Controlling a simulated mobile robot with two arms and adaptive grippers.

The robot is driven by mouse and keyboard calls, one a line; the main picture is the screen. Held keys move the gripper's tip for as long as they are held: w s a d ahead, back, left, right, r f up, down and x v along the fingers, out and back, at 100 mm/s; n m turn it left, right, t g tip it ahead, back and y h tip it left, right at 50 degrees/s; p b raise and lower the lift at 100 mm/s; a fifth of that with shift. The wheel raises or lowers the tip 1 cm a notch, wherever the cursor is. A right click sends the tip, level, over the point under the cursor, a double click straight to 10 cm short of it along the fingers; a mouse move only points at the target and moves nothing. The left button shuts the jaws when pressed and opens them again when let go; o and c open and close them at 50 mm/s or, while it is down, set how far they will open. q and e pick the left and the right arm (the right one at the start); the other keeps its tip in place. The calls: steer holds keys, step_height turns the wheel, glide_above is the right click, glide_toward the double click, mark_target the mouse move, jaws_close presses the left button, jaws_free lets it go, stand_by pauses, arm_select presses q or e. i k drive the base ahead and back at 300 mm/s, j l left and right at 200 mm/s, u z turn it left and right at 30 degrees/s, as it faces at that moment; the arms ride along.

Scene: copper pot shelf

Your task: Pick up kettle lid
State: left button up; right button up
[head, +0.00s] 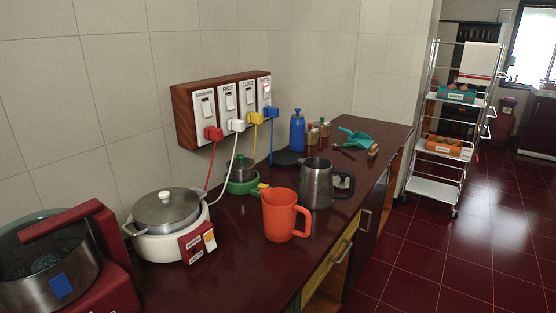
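A steel kettle or jug (315,186) stands upright on the dark counter, right of the orange jug. Its top looks open, with no lid clearly seen on it. A black and grey part (342,184) shows at its right side; I cannot tell whether it is the handle or a separate lid. A black round base (287,158) lies behind the kettle, near the blue cord. No loose kettle lid can be made out with certainty. Neither of my grippers is in view.
An orange jug (280,217) stands in front of the kettle. A white cooker with a steel lid (167,208), a red grinder (115,280) and a green-based pot (240,185) stand left. Bottles (297,131) and a teal dustpan (357,139) are behind.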

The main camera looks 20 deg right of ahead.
mark_target(342, 182)
steer(key=i+l, duration=0.15)
steer(key=l, duration=0.15)
steer(key=i+l, duration=0.1)
steer(key=l, duration=0.2)
steer(key=i+l, duration=0.15)
steer(key=l, duration=0.15)
steer(key=i+l, duration=0.15)
steer(key=l, duration=0.15)
steer(key=u, duration=0.05)
